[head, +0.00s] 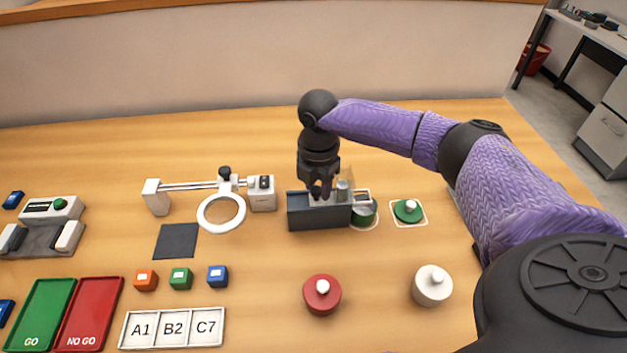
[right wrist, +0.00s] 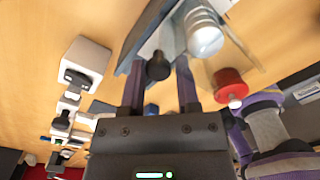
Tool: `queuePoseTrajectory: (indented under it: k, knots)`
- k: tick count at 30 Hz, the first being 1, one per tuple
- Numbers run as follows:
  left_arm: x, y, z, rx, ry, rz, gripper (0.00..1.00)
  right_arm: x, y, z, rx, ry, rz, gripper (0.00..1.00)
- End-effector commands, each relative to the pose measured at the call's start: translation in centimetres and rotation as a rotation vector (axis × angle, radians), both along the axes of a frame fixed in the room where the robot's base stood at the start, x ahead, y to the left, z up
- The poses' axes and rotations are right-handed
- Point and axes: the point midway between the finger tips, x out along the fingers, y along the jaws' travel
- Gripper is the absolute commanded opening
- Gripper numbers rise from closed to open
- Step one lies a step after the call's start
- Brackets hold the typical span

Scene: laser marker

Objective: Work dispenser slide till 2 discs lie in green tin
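The dark grey dispenser (head: 305,219) stands mid-table in the head view, with a clear tube on top. In the right wrist view the tube holds a pale stack of discs (right wrist: 204,38). The slide's dark knob (right wrist: 158,66) shows between my fingers. My right gripper (head: 320,193) points down over the dispenser; in the right wrist view its fingers (right wrist: 160,88) are apart, with gaps beside the knob. The green tin (head: 364,215) sits at the dispenser's right end, partly covered by it; its contents cannot be made out. My left gripper is out of view.
A green lid (head: 408,210) with a white knob lies on a pale mat to the right. A red knobbed lid (head: 322,293) and a white one (head: 432,286) stand in front. A ring magnifier (head: 221,212), coloured cubes and GO/NO GO trays (head: 90,312) lie left.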

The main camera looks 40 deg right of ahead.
Motion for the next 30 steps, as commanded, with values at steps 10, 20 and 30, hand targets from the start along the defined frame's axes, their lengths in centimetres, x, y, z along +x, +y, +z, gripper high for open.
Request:
queuePoseTrajectory:
  k: [10,20,30]
  knots:
    - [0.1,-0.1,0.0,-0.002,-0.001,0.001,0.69,0.0,0.0,0.0,0.001,0.001,0.000,0.70]
    - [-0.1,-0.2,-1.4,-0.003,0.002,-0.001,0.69,0.5,0.8,-0.5,0.003,-0.001,0.003,0.70]
    - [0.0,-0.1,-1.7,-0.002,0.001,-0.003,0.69,1.9,3.1,6.4,0.004,-0.006,0.001,0.70]
